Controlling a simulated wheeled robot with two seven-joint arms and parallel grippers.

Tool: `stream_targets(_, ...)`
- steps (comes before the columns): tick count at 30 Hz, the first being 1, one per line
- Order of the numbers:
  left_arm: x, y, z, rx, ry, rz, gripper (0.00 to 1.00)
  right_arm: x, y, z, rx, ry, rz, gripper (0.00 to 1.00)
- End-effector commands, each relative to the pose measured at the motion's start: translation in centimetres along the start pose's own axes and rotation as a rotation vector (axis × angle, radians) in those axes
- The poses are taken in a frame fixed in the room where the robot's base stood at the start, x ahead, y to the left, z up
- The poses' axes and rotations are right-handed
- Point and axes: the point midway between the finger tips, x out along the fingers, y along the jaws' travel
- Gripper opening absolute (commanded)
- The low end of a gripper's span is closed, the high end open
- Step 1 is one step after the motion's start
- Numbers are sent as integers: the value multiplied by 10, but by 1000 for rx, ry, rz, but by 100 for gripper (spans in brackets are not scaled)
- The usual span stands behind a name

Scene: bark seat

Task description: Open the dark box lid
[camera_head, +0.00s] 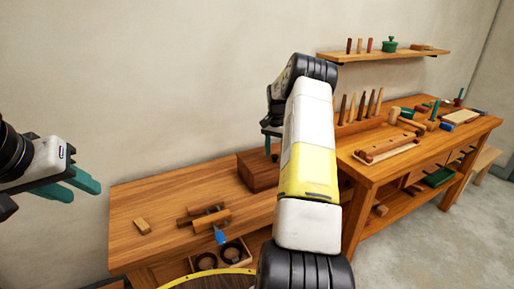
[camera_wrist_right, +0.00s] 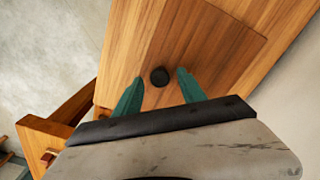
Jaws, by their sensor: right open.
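The dark brown wooden box (camera_head: 257,170) sits at the back right of the near bench, partly hidden by my right arm. Its lid looks closed. In the right wrist view the brown wooden top (camera_wrist_right: 215,45) fills the upper middle, with a round black knob (camera_wrist_right: 160,76) on it. My right gripper (camera_wrist_right: 158,92) is open, with its green fingertips either side of the knob and a gap to each side; I cannot tell the height between them. In the head view the right gripper (camera_head: 269,138) is mostly hidden behind my arm. My left gripper (camera_head: 84,190) is empty, its fingers apart, left of the bench.
On the near bench (camera_head: 140,190) are a small wood block (camera_head: 142,226), a wooden clamp-like piece (camera_head: 206,217), a blue-handled tool (camera_head: 220,236) and a tray with round items (camera_head: 232,252). A second bench (camera_head: 460,135) with tools stands right, under a wall shelf (camera_head: 385,56).

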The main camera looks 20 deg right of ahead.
Motion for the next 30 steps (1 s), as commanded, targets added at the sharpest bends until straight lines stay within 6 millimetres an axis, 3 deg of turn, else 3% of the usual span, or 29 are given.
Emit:
stream_targets(8, 0, 0, 0, 0, 0, 0, 36, 2, 0, 0, 0, 0, 0, 48)
stream_targets(15, 0, 0, 0, 0, 0, 0, 36, 2, 0, 0, -1, 0, 0, 3)
stream_targets(16, 0, 0, 0, 0, 0, 0, 36, 2, 0, 0, -1, 0, 0, 0)
stream_targets(30, 0, 0, 0, 0, 0, 0, 36, 2, 0, 0, -1, 0, 0, 0)
